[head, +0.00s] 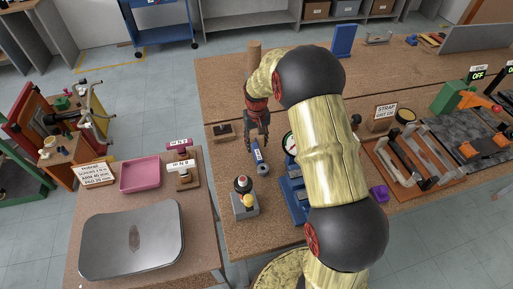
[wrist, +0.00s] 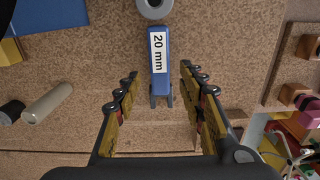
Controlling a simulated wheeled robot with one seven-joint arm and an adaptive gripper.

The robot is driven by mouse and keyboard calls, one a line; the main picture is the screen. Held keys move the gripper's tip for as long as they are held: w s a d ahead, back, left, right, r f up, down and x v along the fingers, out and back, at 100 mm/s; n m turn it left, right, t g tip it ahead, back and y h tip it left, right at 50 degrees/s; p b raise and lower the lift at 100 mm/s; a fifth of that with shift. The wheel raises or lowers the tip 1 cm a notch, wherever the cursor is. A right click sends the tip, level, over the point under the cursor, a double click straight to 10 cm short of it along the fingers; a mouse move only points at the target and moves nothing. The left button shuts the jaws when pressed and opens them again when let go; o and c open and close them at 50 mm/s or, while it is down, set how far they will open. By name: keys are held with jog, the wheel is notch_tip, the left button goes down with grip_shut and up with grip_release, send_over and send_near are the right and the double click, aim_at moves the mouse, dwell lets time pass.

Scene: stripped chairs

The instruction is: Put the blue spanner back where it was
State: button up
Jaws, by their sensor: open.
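The blue spanner (head: 257,156) lies on the brown workbench below my gripper. In the wrist view the blue spanner (wrist: 159,58) has a white "20 mm" label, a grey ring end at the top and an open fork end at the bottom. My gripper (head: 258,138) is open and points down over it. In the wrist view the fingers of my gripper (wrist: 159,82) stand apart on either side of the handle, nothing between them being clearly touched. Where the spanner was before is not clear from these frames.
A blue stand (head: 291,190) is right of the spanner, partly hidden by my arm. A grey box with a lamp and yellow knob (head: 244,205) stands in front. A small wooden block (head: 222,132) lies to the left.

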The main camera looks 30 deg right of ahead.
notch_tip(320, 180, up, 8)
notch_tip(320, 180, up, 10)
jog(key=t, duration=0.1)
send_over(256, 149)
jog(key=s+a, duration=0.3)
jog(key=s, duration=0.1)
jog(key=s+a+r+n+t, duration=0.1)
jog(key=s+a+r+t, duration=0.1)
jog(key=s+a+r, duration=0.4)
jog(key=s+a+r+t, duration=0.1)
jog(key=s+r, duration=0.2)
jog(key=s, duration=0.7)
jog(key=s+a+r+n+t, duration=0.1)
jog(key=s+a+r, duration=0.1)
jog(key=s, duration=0.8)
jog(key=shift+s+r+t+p, duration=0.3)
jog(key=shift+r+p, duration=0.1)
jog(key=shift+p, duration=0.05)
jog(key=shift+f, duration=0.1)
